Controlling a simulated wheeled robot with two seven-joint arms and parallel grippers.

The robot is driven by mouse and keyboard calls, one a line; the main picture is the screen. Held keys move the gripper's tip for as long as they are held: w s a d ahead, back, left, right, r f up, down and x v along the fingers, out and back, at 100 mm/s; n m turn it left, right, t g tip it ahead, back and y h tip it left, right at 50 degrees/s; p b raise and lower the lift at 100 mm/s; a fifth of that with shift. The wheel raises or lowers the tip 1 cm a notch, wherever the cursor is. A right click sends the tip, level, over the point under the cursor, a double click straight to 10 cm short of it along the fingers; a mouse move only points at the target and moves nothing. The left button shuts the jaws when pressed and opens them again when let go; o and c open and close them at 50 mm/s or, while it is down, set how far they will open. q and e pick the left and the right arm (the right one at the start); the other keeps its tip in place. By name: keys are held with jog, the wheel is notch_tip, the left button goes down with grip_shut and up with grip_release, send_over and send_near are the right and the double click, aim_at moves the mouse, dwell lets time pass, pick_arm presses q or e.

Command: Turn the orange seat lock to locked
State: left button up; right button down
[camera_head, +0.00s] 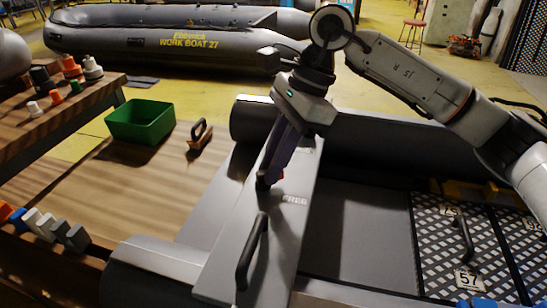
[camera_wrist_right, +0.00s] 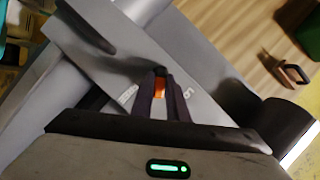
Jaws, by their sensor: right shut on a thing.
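The orange seat lock (camera_head: 281,175) shows as a small bit beside my fingers, on the grey seat board (camera_head: 297,232) across the boat. My right gripper (camera_head: 266,182) reaches down to it from above and is shut on it. In the right wrist view the orange of the lock (camera_wrist_right: 159,86) shows between the two dark fingertips (camera_wrist_right: 160,82). The fingers hide most of the lock, so its exact angle cannot be told. The word FREE is printed on the board just right of the fingers in the head view. My left gripper is not in view.
A black handle (camera_head: 251,252) stands on the seat board nearer to me. A green bin (camera_head: 140,120) and a brush-like tool (camera_head: 200,136) rest on the wooden surface at left. Checkered floor panels (camera_head: 440,228) lie at right. Another grey boat (camera_head: 170,38) is behind.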

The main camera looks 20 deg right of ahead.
jog(key=n, duration=0.1)
jog(key=n+g+p, duration=0.1)
jog(key=shift+w+a+r+n, duration=0.1)
jog(key=shift+w+r+n, duration=0.05)
jog(key=shift+w+n, duration=0.2)
jog(key=n, duration=0.2)
jog(key=n+g+p, duration=0.1)
jog(key=shift+w+a+n+h, duration=0.15)
jog(key=shift+w+n+h, duration=0.05)
jog(key=shift+n+h, duration=0.2)
jog(key=n, duration=0.2)
jog(key=n+g+h+p, duration=0.1)
jog(key=shift+w+a, duration=0.15)
jog(key=shift+w, duration=0.1)
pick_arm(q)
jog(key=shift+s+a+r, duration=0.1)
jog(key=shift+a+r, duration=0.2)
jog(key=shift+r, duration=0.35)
pick_arm(e)
jog(key=shift+n, duration=0.65)
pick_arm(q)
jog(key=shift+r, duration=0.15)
pick_arm(e)
jog(key=c, duration=1.7)
grip_release()
